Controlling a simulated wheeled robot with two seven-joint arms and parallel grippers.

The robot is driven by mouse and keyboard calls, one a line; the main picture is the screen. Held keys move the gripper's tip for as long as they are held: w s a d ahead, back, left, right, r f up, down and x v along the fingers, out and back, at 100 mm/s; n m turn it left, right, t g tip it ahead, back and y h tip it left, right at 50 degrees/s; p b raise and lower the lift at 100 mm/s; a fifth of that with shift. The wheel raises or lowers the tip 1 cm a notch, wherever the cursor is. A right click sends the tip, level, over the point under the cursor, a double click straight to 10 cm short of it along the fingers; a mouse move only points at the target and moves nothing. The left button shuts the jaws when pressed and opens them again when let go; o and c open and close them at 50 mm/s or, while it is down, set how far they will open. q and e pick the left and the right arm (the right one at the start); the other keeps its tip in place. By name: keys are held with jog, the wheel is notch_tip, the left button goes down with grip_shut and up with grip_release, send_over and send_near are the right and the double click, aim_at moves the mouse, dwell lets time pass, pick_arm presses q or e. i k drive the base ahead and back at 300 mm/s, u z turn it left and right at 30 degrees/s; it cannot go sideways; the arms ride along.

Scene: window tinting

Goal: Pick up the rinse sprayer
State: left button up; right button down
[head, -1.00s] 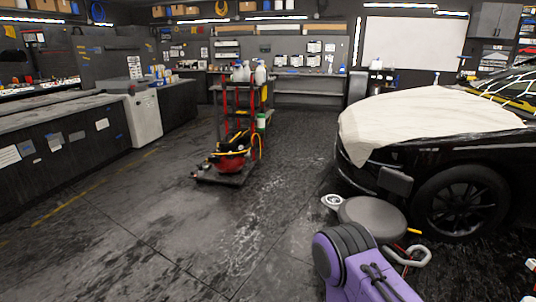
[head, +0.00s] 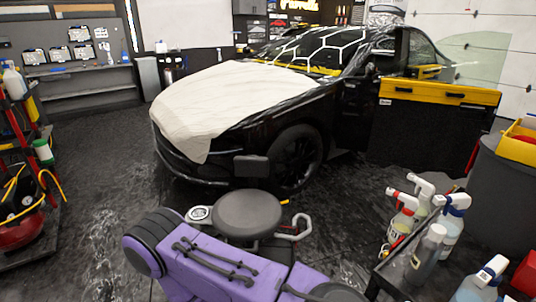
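Several spray bottles stand on a dark cart (head: 376,280) at the lower right. I cannot tell which one is the rinse sprayer. A purple arm of mine crosses the bottom; neither gripper shows.
A black car (head: 340,110) with a white cloth (head: 225,105) over its hood has a door open. A grey stool (head: 247,215) stands before it. A dark bin (head: 500,175) is at the right edge. A red-framed trolley (head: 18,140) is at the left. Floor between trolley and car is clear.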

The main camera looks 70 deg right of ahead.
aim_at(453, 222)
jog(key=z, duration=4.2)
